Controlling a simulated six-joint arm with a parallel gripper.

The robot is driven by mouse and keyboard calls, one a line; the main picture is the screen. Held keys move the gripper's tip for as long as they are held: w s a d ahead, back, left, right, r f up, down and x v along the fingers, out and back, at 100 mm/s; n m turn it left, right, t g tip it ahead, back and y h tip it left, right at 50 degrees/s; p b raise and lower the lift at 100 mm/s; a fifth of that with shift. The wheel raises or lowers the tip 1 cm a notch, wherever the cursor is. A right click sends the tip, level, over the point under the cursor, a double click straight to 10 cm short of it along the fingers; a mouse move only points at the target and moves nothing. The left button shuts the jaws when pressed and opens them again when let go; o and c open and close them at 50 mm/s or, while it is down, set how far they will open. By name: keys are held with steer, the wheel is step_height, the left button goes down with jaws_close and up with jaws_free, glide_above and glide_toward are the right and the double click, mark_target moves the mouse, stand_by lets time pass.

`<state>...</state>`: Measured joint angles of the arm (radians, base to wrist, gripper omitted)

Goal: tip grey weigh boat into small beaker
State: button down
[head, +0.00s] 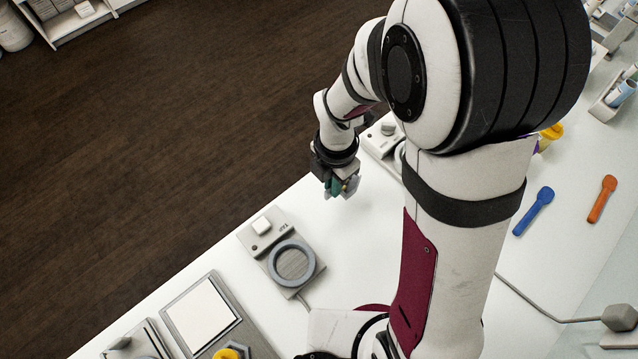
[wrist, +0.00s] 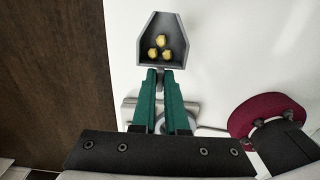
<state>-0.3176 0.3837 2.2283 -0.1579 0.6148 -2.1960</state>
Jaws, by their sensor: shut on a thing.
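My gripper (head: 338,187) is over the white table near its left edge, in the middle of the head view. In the wrist view its green fingers (wrist: 165,82) are shut on the near end of the grey weigh boat (wrist: 147,47). The boat looks about level and holds three yellow lumps (wrist: 159,47). In the head view the boat (head: 351,187) shows only as a small grey patch beside the fingers. I cannot make out the small beaker in either view; my arm hides part of the table.
A grey device with a round ring (head: 292,262) stands on the table nearer the front. A grey tray with a white pad (head: 200,315) is at the lower left. A blue scoop (head: 535,210) and an orange scoop (head: 603,198) lie at the right. Dark floor (head: 150,130) lies beyond the table edge.

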steer(key=s+d+r, duration=0.1)
steer(key=d+r, duration=0.4)
steer(key=d, duration=0.3)
steer(key=w+d+r+m, duration=0.1)
steer(key=w+r+m, duration=0.1)
steer(key=w+m, duration=0.5)
steer(key=w+d+r+m, duration=0.1)
steer(key=w+r+m, duration=0.1)
steer(key=w+m, duration=0.45)
steer(key=d+n+t+y, duration=0.1)
steer(key=d+t+y, duration=0.2)
steer(key=d+y, duration=0.3)
steer(key=y, duration=0.5)
steer(key=shift+d+f, duration=0.2)
steer(key=shift+s+n, duration=0.1)
steer(key=shift+n, duration=0.15)
steer(key=shift+r, duration=0.15)
